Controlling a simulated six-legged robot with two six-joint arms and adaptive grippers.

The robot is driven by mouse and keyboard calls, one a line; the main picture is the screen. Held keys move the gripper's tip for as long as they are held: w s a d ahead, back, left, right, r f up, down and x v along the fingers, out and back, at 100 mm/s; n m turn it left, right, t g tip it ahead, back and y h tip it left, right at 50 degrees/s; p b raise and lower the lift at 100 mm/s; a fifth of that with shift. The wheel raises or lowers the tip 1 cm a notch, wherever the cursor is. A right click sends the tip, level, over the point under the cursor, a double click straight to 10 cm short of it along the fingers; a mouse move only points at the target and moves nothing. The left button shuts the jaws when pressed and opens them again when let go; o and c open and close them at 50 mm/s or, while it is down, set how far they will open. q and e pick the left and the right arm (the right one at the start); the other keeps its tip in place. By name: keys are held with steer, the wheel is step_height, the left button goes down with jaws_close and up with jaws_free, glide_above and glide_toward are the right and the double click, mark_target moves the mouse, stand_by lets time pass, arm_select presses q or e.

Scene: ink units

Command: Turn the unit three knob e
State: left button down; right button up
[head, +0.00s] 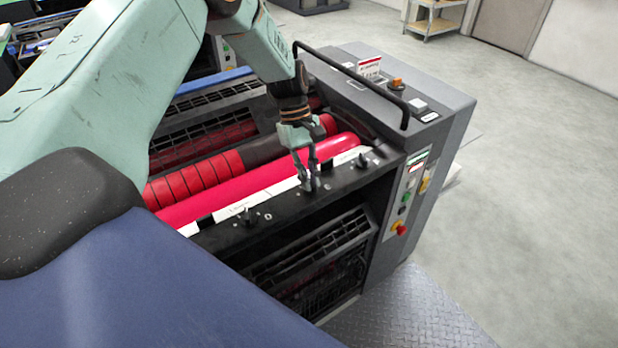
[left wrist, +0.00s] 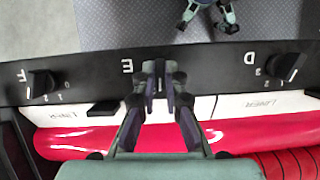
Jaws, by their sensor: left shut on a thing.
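My left gripper (head: 312,184) reaches down to the black control strip on the front of the printing unit. It is shut on knob E, the middle knob of three in the left wrist view. What looks like my right gripper (left wrist: 210,16) is at the top edge of the left wrist view, partly cut off, above the metal floor plate. It does not show in the head view.
Knob F (head: 363,160) and knob D (head: 248,217) stand on either side, also in the left wrist view as F (left wrist: 42,82) and D (left wrist: 283,66). Red rollers (head: 250,183) lie behind the strip. A side panel with buttons (head: 403,198) and a black handrail (head: 350,75) are to the right.

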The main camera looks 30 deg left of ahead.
arm_select(q)
steer(key=m+g+y, duration=0.1)
steer(key=m, duration=0.2)
steer(key=shift+w+m+b, duration=0.15)
steer(key=shift+m+b, duration=0.25)
steer(key=m+g+y, duration=0.1)
steer(key=m, duration=0.2)
steer(key=shift+d+m, duration=0.1)
steer(key=shift+m, duration=0.2)
steer(key=m+y, duration=0.1)
steer(key=m, duration=0.2)
steer(key=shift+w+d+m, duration=0.1)
steer(key=shift+m, duration=0.2)
steer(key=shift+r+m+y, duration=0.1)
steer(key=shift+m+y, duration=0.7)
steer(key=shift+m, duration=1.1)
steer(key=c, duration=1.4)
jaws_free()
steer(key=shift+d, duration=0.1)
steer(key=v, duration=1.2)
steer(key=shift+w+d, duration=0.1)
steer(key=shift+w, duration=0.1)
